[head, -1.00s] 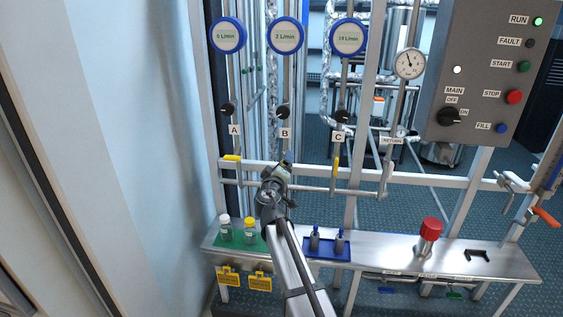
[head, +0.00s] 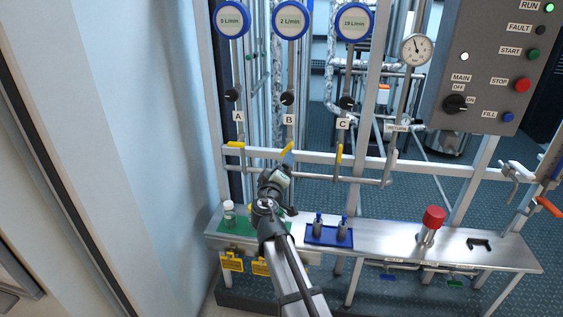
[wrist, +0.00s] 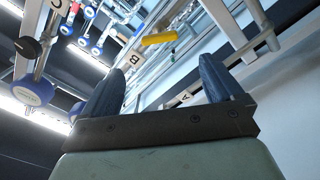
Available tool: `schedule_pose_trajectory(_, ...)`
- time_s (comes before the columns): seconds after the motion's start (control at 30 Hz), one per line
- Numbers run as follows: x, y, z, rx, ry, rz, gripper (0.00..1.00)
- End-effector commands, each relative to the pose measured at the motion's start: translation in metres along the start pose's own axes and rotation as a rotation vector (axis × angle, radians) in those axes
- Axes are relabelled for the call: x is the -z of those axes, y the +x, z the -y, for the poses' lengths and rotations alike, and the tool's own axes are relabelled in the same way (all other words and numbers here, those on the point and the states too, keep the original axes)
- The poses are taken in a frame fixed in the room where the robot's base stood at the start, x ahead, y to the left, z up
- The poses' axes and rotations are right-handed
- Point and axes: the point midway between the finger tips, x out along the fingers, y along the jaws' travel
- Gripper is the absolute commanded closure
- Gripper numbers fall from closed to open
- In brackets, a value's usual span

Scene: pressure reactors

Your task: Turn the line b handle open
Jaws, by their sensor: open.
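The line B handle (head: 287,149) is a yellow lever below the B label (head: 289,119). It sits slanted, between the level yellow handle of line A (head: 236,145) and the upright yellow handle of line C (head: 339,153). My gripper (head: 287,161) is just below the B handle in the head view, and my wrist hides part of the pipe there. In the wrist view, my gripper (wrist: 165,68) has its two blue fingers wide apart with nothing between them. A yellow handle (wrist: 160,38) lies beyond the fingertips, near the B label (wrist: 137,59).
Round gauges read 0 on A (head: 233,20), 2 on B (head: 290,20) and about 19 on C (head: 354,22). A metal rail (head: 410,158) runs across by the handles. The shelf (head: 385,245) holds bottles, a blue tray (head: 329,241) and a red knob (head: 433,217).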

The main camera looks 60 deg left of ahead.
Motion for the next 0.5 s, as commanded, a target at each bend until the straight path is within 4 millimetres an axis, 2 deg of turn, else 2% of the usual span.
schedule_pose_trajectory(0.1,-0.004,-0.012,0.000,0.000,-0.001,0.000,0.06)
schedule_pose_trajectory(0.2,-0.005,-0.013,0.000,0.000,-0.001,0.000,0.06)
schedule_pose_trajectory(0.37,-0.004,-0.004,0.000,0.000,0.000,0.001,0.06)
schedule_pose_trajectory(0.5,-0.004,0.012,0.000,-0.001,0.000,0.002,0.06)
